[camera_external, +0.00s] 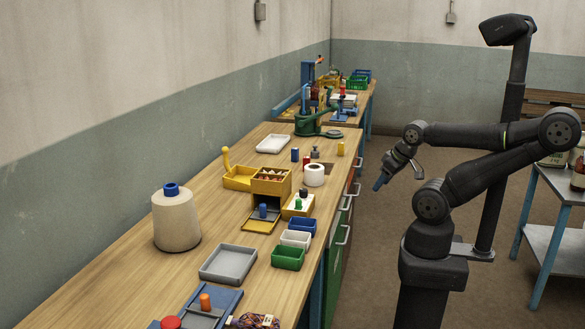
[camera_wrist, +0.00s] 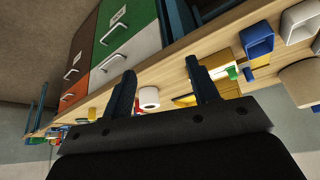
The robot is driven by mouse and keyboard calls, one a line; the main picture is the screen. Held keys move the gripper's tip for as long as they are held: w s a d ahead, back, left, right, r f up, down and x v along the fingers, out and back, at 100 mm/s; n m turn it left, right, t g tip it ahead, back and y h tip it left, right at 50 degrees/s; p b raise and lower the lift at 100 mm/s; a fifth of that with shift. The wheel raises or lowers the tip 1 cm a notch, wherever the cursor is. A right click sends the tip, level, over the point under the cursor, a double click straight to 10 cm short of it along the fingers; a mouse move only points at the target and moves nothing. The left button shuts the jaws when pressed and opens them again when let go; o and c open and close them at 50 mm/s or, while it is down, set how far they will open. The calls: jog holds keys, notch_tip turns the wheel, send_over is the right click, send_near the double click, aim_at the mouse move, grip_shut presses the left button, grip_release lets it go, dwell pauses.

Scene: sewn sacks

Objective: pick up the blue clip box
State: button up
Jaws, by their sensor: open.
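The blue clip box (camera_external: 302,225) is a small open box near the front edge of the bench, behind a white box and a green box in the external view. In the wrist view a blue open box (camera_wrist: 257,41) shows at the upper right, outside the fingers. My gripper (camera_external: 396,178) is open and empty. It hangs over the floor to the right of the bench, well apart from the blue box. In the wrist view its two dark fingers (camera_wrist: 160,85) stand apart, with a white roll seen beyond them.
The white box (camera_external: 296,239) and green box (camera_external: 288,258) sit close to the blue one. A yellow-and-wood stand (camera_external: 270,182), a white roll (camera_external: 314,175) and a grey tray (camera_external: 228,263) are nearby. A large thread cone (camera_external: 176,222) stands at left. Drawer handles stick out along the bench front.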

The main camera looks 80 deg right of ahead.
notch_tip(320, 180, up, 10)
jog(key=w+d+r+n+g+h, duration=0.15)
jog(key=w+d+r+n, duration=0.45)
jog(key=w+d+r, duration=0.75)
jog(key=n+g, duration=0.4)
jog(key=n, duration=1.1)
send_over(295, 154)
jog(key=w+a, duration=0.2)
jog(key=a, duration=0.3)
notch_tip(295, 154, down, 19)
jog(key=shift+h, duration=0.35)
jog(key=x, duration=1.2)
jog(key=s+x, duration=0.1)
jog(key=x, duration=0.5)
jog(key=shift+d, duration=0.2)
jog(key=c, duration=1)
jog(key=shift+c, duration=0.2)
